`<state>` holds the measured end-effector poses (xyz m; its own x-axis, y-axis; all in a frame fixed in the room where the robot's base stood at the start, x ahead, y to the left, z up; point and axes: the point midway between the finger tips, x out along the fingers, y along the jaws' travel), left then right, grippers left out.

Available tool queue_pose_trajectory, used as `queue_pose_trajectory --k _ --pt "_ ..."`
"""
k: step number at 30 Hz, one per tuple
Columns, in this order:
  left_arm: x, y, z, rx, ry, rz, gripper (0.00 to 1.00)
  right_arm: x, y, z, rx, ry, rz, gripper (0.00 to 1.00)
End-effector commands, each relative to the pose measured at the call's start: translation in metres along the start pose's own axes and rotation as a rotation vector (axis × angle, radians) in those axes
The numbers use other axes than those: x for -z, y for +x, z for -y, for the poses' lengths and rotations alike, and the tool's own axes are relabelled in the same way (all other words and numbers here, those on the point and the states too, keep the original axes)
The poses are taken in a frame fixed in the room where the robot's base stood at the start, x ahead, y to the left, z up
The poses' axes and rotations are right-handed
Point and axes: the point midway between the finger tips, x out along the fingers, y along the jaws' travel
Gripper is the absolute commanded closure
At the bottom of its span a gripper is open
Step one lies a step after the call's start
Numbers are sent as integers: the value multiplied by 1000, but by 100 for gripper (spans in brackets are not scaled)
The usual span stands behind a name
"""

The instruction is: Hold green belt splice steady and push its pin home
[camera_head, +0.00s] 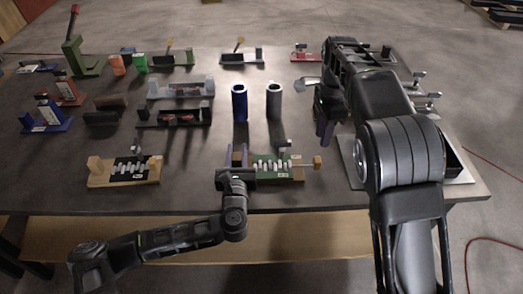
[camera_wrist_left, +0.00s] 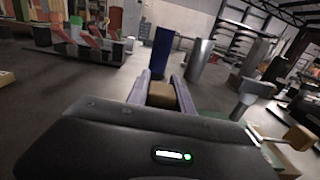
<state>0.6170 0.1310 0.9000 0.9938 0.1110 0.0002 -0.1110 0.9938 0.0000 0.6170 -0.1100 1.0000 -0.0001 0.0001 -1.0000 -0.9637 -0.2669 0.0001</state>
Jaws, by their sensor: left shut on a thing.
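The green belt splice (camera_head: 283,178) lies near the table's front edge, with a row of pale lacing along its middle. Its pin shows at the right end with a tan knob (camera_head: 317,162) standing out past the base; the knob also shows in the left wrist view (camera_wrist_left: 300,137). My left gripper (camera_head: 237,158) is shut on the tan block (camera_wrist_left: 163,96) at the splice's left end, one finger on each side. My right gripper (camera_head: 325,128) hangs above the table, behind and right of the splice, apart from it; its finger gap is unclear.
A similar tan splice (camera_head: 123,181) lies to the left. Blue (camera_head: 239,103) and grey (camera_head: 274,103) cylinders stand behind the green splice. A pale tray (camera_head: 353,170) lies to the right, partly behind my right arm. Several small fixtures fill the back and left.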

Motion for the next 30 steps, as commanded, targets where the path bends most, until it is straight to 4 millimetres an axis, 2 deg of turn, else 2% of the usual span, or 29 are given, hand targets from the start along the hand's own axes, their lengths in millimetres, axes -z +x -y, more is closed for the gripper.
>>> queue_pose_trajectory --k 1,4,7,9,11,15,18,21,26,30 --pt "0 0 0 0 0 0 100 0 0 0 0 0 0 79" --pt "0 0 0 0 0 0 100 4 1 -1 -2 6 0 87" --pt "0 0 0 0 0 0 100 19 2 -3 -3 35 6 96" --pt "0 0 0 0 0 0 100 38 0 -6 2 71 21 100" --pt "0 0 0 0 0 0 100 58 0 -14 1 114 48 100" --pt "0 0 0 -1 0 -1 100 104 7 -44 18 209 189 100" --pt "0 0 0 -1 0 -1 100 123 12 -61 101 90 295 100" --pt "0 0 0 0 0 -1 100 131 14 -70 205 -80 346 100" --pt "0 0 0 0 0 0 100 134 14 -78 376 -382 350 100" --pt "0 0 0 -1 0 0 100 129 13 -79 513 -667 294 100"
